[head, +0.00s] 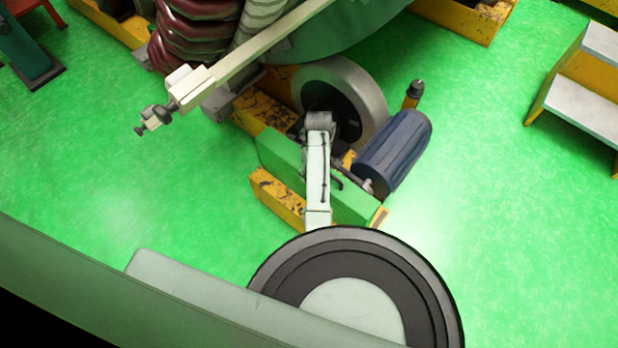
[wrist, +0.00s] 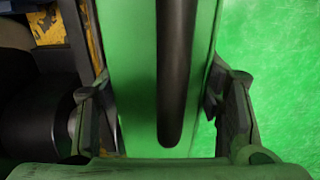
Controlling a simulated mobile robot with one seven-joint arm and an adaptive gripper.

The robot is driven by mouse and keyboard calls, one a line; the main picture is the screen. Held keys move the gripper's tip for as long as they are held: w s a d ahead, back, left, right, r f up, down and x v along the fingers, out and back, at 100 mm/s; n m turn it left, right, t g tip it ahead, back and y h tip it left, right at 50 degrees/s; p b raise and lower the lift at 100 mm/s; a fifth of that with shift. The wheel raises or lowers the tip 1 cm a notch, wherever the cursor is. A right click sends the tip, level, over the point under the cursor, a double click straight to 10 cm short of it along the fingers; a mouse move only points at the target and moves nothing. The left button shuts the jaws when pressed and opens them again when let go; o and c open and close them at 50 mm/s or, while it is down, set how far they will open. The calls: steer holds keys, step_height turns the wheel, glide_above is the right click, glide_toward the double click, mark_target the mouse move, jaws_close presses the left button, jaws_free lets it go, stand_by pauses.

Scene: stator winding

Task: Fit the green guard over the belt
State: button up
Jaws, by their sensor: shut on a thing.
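The green guard (head: 354,203) is a long box beside the blue motor and below the large grey wheel in the head view. My pale arm crosses its middle. In the wrist view the guard (wrist: 132,70) fills the space between my fingers, with a dark bar-like handle (wrist: 177,80) along its top. My gripper (wrist: 155,112) is shut on the guard, one finger at each side. In the head view my arm mostly hides the gripper. I cannot make out the belt; the guard and arm block that area. Whether the guard is seated or held above the frame, I cannot tell.
The blue motor (head: 397,150) stands close right of the guard. The grey wheel (head: 371,88) is behind it. A worn yellow base (head: 274,198) lies below. A pale beam (head: 262,54) reaches across the upper left. Yellow-sided steps (head: 578,92) stand right. Open green floor lies left and right.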

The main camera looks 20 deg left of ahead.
steer(key=w+d+b, duration=0.2)
steer(key=w+b, duration=0.1)
steer(key=w, duration=0.4)
steer(key=shift+d, duration=0.25)
steer(key=shift+w, duration=0.1)
steer(key=shift+f+b, duration=0.8)
steer(key=shift+f, duration=0.5)
stand_by(1.1)
steer(key=o, duration=1.5)
